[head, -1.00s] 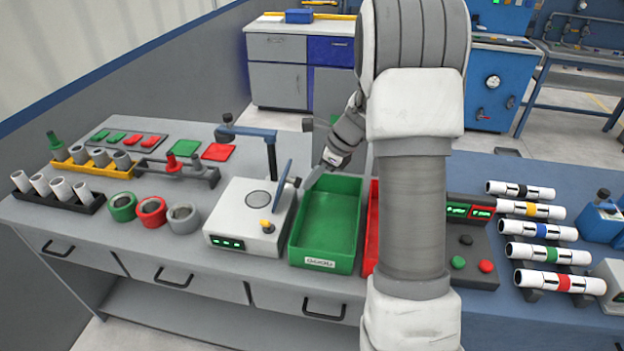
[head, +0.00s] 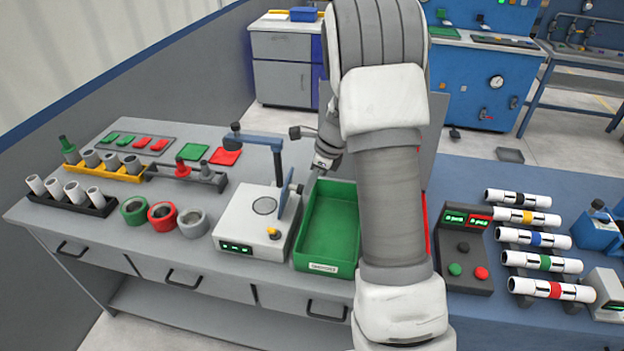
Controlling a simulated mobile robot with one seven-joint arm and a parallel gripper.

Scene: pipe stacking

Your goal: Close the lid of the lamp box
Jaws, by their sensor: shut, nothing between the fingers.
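The lamp box (head: 240,228) is a white box with a round mark on top, a small green display in front and a yellow-and-dark knob at its front right corner. Its lid (head: 286,193) is a thin blue-grey plate, standing up steeply tilted at the box's right side. My gripper (head: 299,187) is shut and empty, just right of the lid, above the back left of the green tray. The fingers are small in this view.
The green tray (head: 328,268) is right of the lamp box, with a red tray (head: 427,232) mostly hidden behind my arm. A blue clamp-like stand (head: 250,141) rises behind the box. Pipe rings (head: 162,217) lie at left. The control box (head: 463,250) is at right.

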